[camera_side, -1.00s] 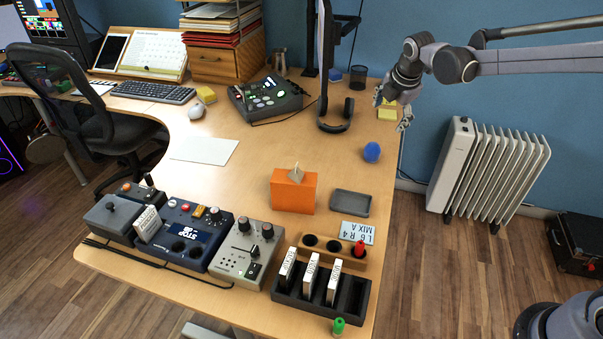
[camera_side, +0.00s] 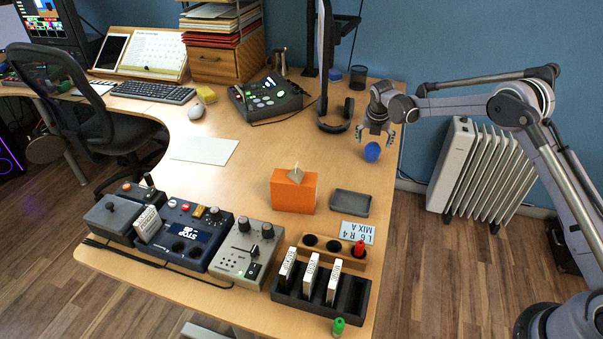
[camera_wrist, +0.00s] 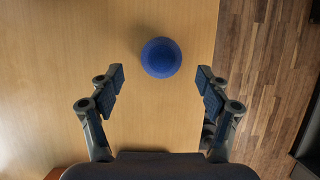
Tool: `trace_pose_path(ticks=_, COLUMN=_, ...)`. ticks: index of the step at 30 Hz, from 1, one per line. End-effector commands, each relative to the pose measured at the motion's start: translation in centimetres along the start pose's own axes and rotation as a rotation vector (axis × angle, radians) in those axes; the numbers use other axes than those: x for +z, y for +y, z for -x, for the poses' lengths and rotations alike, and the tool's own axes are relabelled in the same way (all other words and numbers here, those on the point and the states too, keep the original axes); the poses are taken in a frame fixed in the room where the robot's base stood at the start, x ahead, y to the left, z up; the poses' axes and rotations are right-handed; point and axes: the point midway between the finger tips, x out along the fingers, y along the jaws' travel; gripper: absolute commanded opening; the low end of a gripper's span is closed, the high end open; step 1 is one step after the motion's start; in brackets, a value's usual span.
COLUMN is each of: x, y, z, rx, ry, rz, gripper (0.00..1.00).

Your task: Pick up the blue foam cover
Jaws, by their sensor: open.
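The blue foam cover (camera_side: 372,151) is a rounded blue ball shape on the desk near its right edge. In the wrist view the cover (camera_wrist: 161,57) lies centred ahead of the fingertips, between their lines. My gripper (camera_side: 375,137) is just above and behind it in the side view. In the wrist view my gripper (camera_wrist: 160,82) has its two fingers wide apart with nothing between them. The cover looks apart from both fingers.
Headphones (camera_side: 336,116) on a stand are left of my gripper. A black mesh cup (camera_side: 358,75) stands behind. An orange tissue box (camera_side: 293,191) and a grey tray (camera_side: 350,203) lie nearer the front. The desk around the cover is clear; its right edge is close.

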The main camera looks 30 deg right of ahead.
Motion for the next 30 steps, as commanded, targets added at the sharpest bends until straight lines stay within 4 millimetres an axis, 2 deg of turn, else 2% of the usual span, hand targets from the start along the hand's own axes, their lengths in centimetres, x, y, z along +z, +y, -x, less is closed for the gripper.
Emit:
trace_pose_path(ticks=7, x=0.0, y=-0.1, z=-1.6, rx=0.000, ry=0.000, rz=-0.001, gripper=0.77)
trace_pose_path(ticks=13, x=-0.2, y=-0.2, z=-4.3, rx=0.001, ry=0.000, rz=-0.003, gripper=0.77)
trace_pose_path(ticks=18, x=-0.1, y=-0.2, z=-5.8, rx=0.001, ry=0.000, rz=-0.003, gripper=0.77)
trace_pose_path(ticks=27, x=-0.2, y=-0.2, z=-6.2, rx=0.001, ry=0.000, rz=-0.002, gripper=0.77)
trace_pose_path(ticks=30, x=-0.2, y=-0.2, z=-6.2, rx=0.001, ry=0.000, rz=-0.002, gripper=0.55)
